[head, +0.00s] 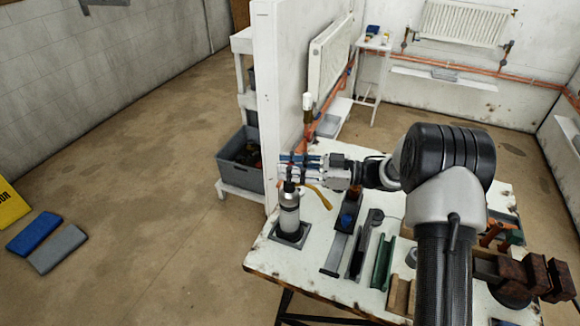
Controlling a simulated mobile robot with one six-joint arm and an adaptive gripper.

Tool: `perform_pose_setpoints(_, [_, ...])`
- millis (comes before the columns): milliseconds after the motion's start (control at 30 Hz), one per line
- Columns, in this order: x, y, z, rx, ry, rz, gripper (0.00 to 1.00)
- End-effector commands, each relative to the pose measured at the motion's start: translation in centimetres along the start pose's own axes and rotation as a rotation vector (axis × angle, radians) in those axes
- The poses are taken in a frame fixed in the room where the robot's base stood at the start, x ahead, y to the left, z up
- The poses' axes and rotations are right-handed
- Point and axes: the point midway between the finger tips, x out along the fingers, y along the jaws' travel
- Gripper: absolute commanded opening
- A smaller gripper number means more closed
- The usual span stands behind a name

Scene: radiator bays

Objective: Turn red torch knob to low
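The torch (289,218) stands upright on a dark square base at the left end of the white workbench. It has a pale canister and a dark top. No red knob can be made out; my gripper covers the area above the canister. My gripper (290,163) reaches in from the right, level, with its bluish fingers at and just above the torch's top. Whether they touch it or are closed is too small to tell. An upright tube (307,108) with a white tip and brass-coloured lower part rises behind the gripper.
A white partition (268,60) stands close behind the torch. A grey crate (240,160) sits left. Floor at left is mostly clear.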

Motion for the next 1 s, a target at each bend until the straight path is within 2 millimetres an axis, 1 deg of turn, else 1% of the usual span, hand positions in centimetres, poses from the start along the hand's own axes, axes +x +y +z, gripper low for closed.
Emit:
perform_pose_setpoints(33, [0.0, 0.0, -0.1, -0.001, 0.002, 0.000, 0.28])
perform_pose_setpoints(300, [0.0, 0.0, -0.1, -0.001, 0.001, 0.001, 0.46])
perform_pose_setpoints(567, [0.0, 0.0, 0.0, 0.000, 0.000, 0.001, 0.46])
perform_pose_setpoints(667, [-0.4, 0.0, 0.0, -0.001, 0.000, 0.002, 0.46])
perform_pose_setpoints(767, [-1.6, 0.1, 0.0, -0.001, -0.001, 0.004, 0.46])
perform_pose_setpoints(867, [-3.5, 0.1, 0.0, -0.001, 0.000, 0.005, 0.46])
perform_pose_setpoints(1000, [-6.6, 0.1, 0.0, -0.002, 0.000, 0.006, 0.46])
